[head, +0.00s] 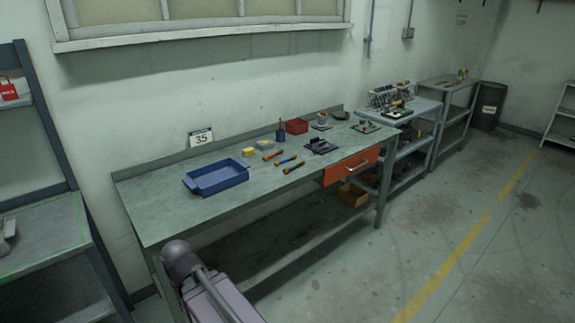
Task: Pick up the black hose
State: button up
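I cannot make out a black hose for certain. A small dark item (340,115) lies near the back right end of the long workbench (155,212), too small to identify. A black object (320,146) lies nearer the bench's front, and its shape is unclear. Part of my own arm shows at the bottom left, in front of the bench. My gripper is not in view.
The bench also holds a blue tray (217,178), several coloured-handled tools, a red box (297,126) and a "35" sign (201,137). An orange drawer (350,166) hangs under its right end. Cluttered shelves (408,150) stand beyond. The floor at right is clear.

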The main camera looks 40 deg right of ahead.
aim_at(285, 171)
jog(key=k, duration=1.15)
jog(key=z, duration=0.45)
jog(key=i, duration=0.9)
jog(key=z, duration=0.6)
jog(key=i, duration=1.05)
jog(key=z, duration=0.05)
